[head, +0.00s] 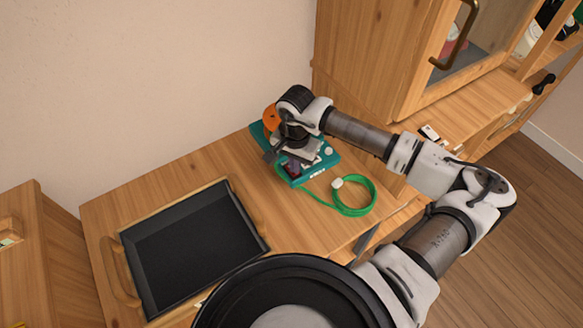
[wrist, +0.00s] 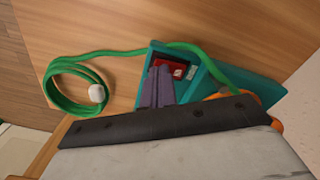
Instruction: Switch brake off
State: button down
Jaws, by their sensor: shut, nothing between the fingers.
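A teal device (head: 331,160) lies on the wooden counter against the wall, with an orange round part (head: 270,117) at its far left. My gripper (head: 287,163) is over the device and hides much of its middle. In the wrist view the gripper's fingers (wrist: 159,82) are shut together with nothing between them. Just beyond the fingertips is a red part with white marks (wrist: 171,67) in a recess of the teal housing (wrist: 238,87). I cannot tell whether the fingers touch it, nor which part is the brake or its setting.
A green coiled cable (head: 371,208) with a white plug (head: 337,183) lies in front of the device. A black tray (head: 195,250) with wooden handles fills the counter's left side. A wooden cabinet (head: 375,60) with a glass door stands at the back right.

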jog(key=shift+f+b, duration=0.35)
jog(key=shift+r+p, duration=1.1)
jog(key=shift+r, duration=2.45)
